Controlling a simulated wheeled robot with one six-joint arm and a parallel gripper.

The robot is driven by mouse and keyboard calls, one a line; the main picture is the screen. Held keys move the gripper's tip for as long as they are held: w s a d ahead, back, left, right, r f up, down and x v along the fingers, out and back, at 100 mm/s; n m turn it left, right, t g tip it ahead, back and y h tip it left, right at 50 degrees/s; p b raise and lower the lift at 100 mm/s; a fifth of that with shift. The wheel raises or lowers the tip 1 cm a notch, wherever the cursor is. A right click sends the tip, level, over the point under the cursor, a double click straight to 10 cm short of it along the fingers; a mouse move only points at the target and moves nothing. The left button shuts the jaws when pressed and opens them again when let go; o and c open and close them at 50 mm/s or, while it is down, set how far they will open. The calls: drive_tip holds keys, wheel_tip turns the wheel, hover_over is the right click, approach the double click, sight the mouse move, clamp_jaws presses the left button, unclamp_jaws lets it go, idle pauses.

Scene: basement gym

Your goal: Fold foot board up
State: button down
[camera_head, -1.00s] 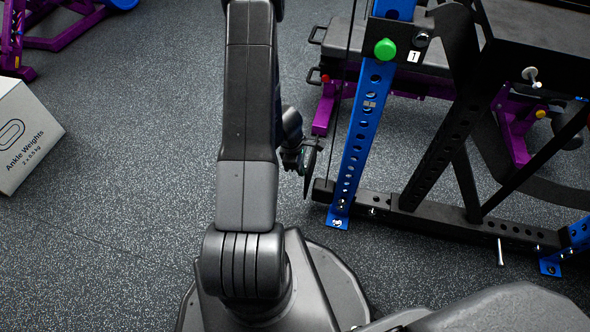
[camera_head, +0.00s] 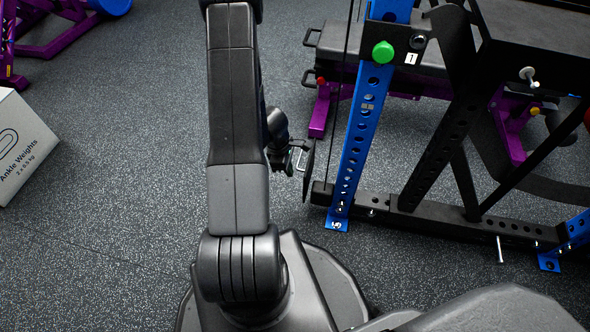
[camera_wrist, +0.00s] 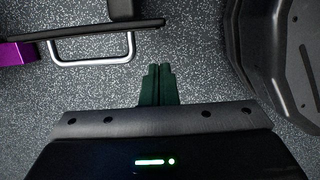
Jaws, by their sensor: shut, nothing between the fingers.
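My gripper (camera_head: 307,178) hangs low over the floor, just left of the blue rack upright. In the wrist view, its two dark green fingers (camera_wrist: 158,84) are shut together with nothing between them. A metal U-shaped handle (camera_wrist: 92,61) on a dark flat edge (camera_wrist: 100,30) lies up and left of the fingertips, apart from them. I cannot clearly tell which part is the foot board.
The rack has a blue upright (camera_head: 358,130) with a green knob (camera_head: 383,51) and a black floor beam (camera_head: 440,222). A padded bench (camera_head: 425,62) with purple legs (camera_head: 320,110) stands behind. A white ankle-weights box (camera_head: 20,150) is at left.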

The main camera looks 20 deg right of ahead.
wheel_tip(320, 180, up, 9)
drive_tip(key=s+d+p, duration=0.2)
drive_tip(key=p, duration=0.2)
drive_tip(key=shift+d+r+p, duration=0.15)
drive_tip(key=shift+p, duration=0.25)
drive_tip(key=w+a+b+x, duration=0.1)
drive_tip(key=b+x, duration=0.5)
drive_tip(key=x, duration=0.3)
drive_tip(key=shift+f, duration=0.3)
drive_tip(key=shift+s, duration=0.2)
drive_tip(key=shift+a, duration=0.1)
